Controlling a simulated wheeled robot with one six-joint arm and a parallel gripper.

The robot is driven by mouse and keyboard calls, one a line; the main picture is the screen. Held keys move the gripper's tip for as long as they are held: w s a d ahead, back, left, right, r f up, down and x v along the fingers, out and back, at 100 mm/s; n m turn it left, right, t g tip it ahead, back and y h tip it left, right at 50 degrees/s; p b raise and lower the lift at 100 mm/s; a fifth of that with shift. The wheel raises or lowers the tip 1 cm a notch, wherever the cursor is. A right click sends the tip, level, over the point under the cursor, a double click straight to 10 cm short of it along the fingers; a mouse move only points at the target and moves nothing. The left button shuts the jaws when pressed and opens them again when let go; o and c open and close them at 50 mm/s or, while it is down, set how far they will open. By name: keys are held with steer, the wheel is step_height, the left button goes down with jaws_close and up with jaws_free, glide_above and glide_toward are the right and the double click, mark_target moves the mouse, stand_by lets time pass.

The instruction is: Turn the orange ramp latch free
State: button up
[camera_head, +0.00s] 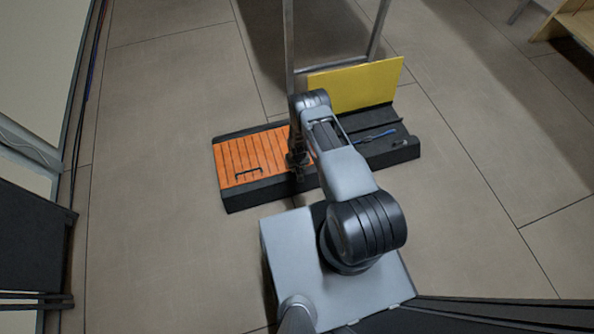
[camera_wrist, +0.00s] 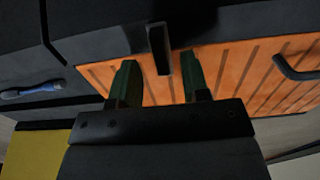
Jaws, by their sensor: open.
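The orange ramp (camera_head: 249,151) is a grooved panel lying flat on the left half of a low black box (camera_head: 262,193); it also fills much of the wrist view (camera_wrist: 225,68). A dark upright bar (camera_wrist: 160,48), which looks like the latch, stands at the ramp's edge in the wrist view. My gripper (camera_head: 297,160) is low over the ramp's right edge in the head view. In the wrist view its two greenish fingers (camera_wrist: 162,78) are apart, one on each side of the bar. I cannot tell whether they touch it. My arm hides the latch in the head view.
A black handle (camera_head: 240,175) sits on the ramp. A yellow panel (camera_head: 358,87) stands raised behind the box's open right half, where a blue-handled tool (camera_head: 377,134) lies. A grey metal frame (camera_head: 289,45) rises behind. Floor left of the box is clear.

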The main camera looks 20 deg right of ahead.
steer(key=shift+f+b, duration=0.4)
steer(key=shift+f, duration=1)
jaws_close()
